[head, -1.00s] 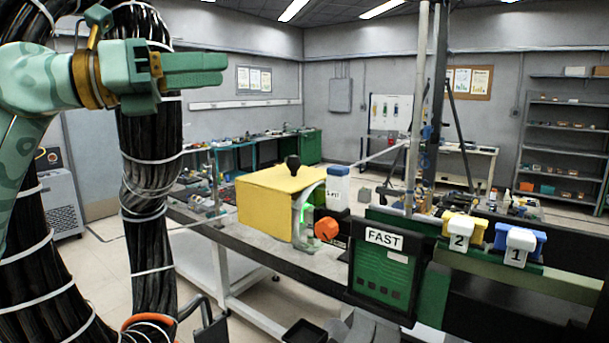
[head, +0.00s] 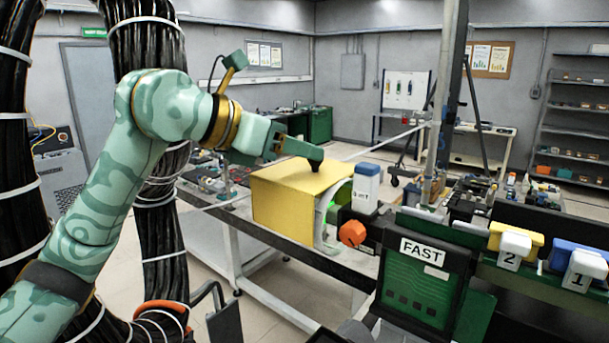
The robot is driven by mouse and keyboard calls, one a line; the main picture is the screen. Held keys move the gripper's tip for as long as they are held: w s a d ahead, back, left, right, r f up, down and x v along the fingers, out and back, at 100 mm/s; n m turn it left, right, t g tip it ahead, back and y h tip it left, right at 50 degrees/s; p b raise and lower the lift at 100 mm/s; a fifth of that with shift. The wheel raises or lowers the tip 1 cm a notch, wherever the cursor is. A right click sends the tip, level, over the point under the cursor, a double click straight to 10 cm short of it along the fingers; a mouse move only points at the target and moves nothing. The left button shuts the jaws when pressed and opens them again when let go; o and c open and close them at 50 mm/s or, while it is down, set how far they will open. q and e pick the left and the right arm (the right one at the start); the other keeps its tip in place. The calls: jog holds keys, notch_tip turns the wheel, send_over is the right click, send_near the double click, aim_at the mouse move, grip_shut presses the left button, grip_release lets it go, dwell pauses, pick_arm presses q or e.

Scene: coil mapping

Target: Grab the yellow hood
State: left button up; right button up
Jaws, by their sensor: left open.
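The yellow hood (head: 287,208) is a box-shaped cover on the bench, left of the FAST panel. My right gripper is not in view.
An orange knob (head: 352,233) and a white-and-blue block (head: 366,186) sit just right of the hood. The FAST panel (head: 421,277) stands nearer at right. Numbered blocks 2 (head: 513,248) and 1 (head: 583,270) sit on the far-right rail.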

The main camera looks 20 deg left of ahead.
aim_at(323, 169)
pick_arm(q)
jog(key=shift+w+d+f, duration=0.15)
jog(key=shift+w+d, duration=0.05)
jog(key=shift+d, duration=0.3)
jog(key=p+x, duration=0.2)
jog(key=x, duration=0.3)
jog(key=shift+a, duration=0.1)
jog(key=shift+s, duration=0.1)
jog(key=shift+c, duration=0.9)
jog(key=c, duration=0.9)
